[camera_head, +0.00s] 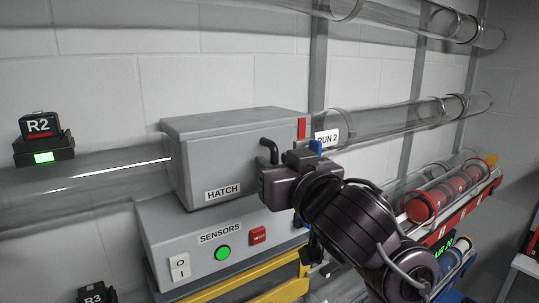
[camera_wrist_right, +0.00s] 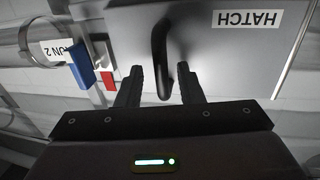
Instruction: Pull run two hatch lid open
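The run two hatch (camera_head: 235,150) is a grey box on the clear tube, marked HATCH, with a RUN 2 tag (camera_head: 327,137) to its right. Its lid (camera_head: 230,122) looks shut. A dark bent handle (camera_head: 268,148) stands out from its front right; the handle also shows in the right wrist view (camera_wrist_right: 160,45). My right gripper (camera_wrist_right: 159,75) is open, with its two fingers on either side of the handle and small gaps showing. In the head view my gripper's body covers the lower part of the handle. My left gripper is not in view.
A grey sensors box (camera_head: 200,245) with a green button and a red button sits below the hatch. A yellow rail (camera_head: 250,285) runs under it. An R2 unit (camera_head: 42,140) sits on the tube at left.

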